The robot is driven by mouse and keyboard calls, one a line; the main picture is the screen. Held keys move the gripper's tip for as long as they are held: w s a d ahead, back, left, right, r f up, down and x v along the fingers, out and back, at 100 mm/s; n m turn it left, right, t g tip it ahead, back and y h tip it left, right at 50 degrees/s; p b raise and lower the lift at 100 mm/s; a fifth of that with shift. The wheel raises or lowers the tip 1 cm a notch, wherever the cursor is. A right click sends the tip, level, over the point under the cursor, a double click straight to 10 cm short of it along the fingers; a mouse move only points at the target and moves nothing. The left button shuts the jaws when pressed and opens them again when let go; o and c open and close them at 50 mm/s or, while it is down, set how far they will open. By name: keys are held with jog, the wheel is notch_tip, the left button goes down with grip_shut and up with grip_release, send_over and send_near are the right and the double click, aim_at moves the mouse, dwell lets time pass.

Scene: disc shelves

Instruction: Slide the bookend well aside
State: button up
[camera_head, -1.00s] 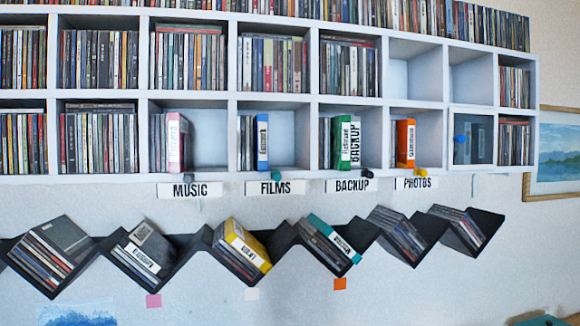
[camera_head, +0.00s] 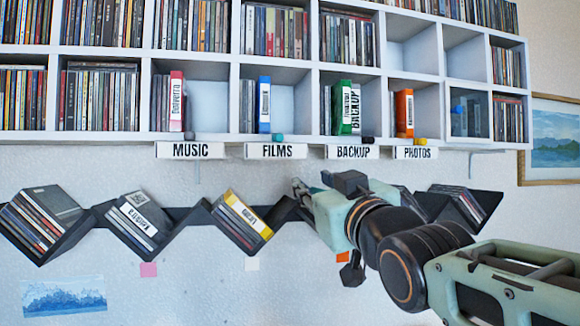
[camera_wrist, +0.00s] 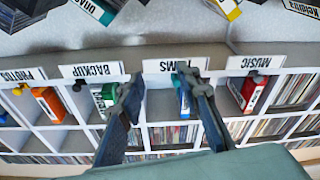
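No part is plainly marked as the bookend; small coloured knobs stand at the shelf's front edge and may belong to bookends. My gripper (camera_head: 322,205) is in front of the zigzag rack, below the FILMS and BACKUP labels. The wrist view is upside down; there my gripper (camera_wrist: 158,85) has two spread fingers with nothing between them, toward the FILMS label. It touches no knob that I can see.
The white cubby shelf (camera_head: 220,140) holds red, blue, green and orange cases beside empty room. The dark zigzag rack (camera_head: 185,222) below holds tilted cases; my arm hides part of it. A glazed cubby (camera_head: 468,115) has a blue knob. A framed picture (camera_head: 556,150) hangs right.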

aim_at(280, 138)
jog(key=w+a+r, duration=0.2)
jog(key=w, duration=0.1)
jog(key=w+a+r+n+t+y+p, duration=0.1)
jog(key=w+a+r, duration=0.1)
jog(key=r, duration=0.1)
jog(key=w+a+r+y+p, duration=0.1)
jog(key=w+a+r, duration=0.1)
jog(key=w+r, duration=0.1)
jog(key=shift+w+a+t, duration=0.1)
jog(key=shift+w+t, duration=0.2)
jog(key=shift+c, duration=0.3)
grip_shut()
